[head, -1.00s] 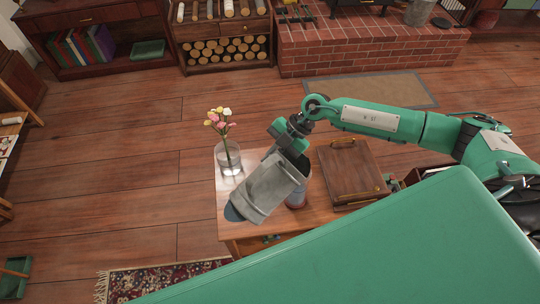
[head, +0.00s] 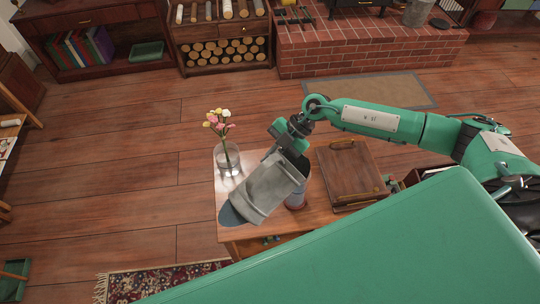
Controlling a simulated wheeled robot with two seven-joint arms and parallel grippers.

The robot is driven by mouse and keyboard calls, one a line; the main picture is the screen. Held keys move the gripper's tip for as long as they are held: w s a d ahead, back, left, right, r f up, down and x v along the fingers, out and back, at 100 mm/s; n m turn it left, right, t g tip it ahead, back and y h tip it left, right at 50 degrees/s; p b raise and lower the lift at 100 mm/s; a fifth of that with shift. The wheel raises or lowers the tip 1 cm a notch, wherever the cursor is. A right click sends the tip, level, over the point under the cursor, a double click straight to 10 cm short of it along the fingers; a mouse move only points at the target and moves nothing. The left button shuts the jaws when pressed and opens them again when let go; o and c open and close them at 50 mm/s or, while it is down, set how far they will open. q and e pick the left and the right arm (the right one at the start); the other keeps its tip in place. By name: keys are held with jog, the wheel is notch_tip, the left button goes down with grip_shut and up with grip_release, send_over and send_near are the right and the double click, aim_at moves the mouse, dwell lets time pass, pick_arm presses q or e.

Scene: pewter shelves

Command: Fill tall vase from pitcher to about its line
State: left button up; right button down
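A grey metal pitcher (head: 265,189) is tilted over the small wooden table, its dark mouth toward the upper right. My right gripper (head: 290,138) is at the pitcher's upper side and appears shut on it; the fingertips are mostly hidden. A clear glass vase (head: 228,163) with pink, white and yellow flowers stands at the table's left back corner. I cannot see a fill line or a stream of liquid. My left gripper is not in view.
A brown wooden box (head: 350,172) with brass handles sits on the table's right side. The table's top (head: 222,190) has little bare room. A large green surface covers the lower right of the view. Open floor lies to the left.

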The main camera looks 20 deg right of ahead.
jog(key=shift+d+r+y, duration=0.2)
jog(key=shift+r+y, duration=0.05)
jog(key=shift+y, duration=0.05)
dwell(1.2)
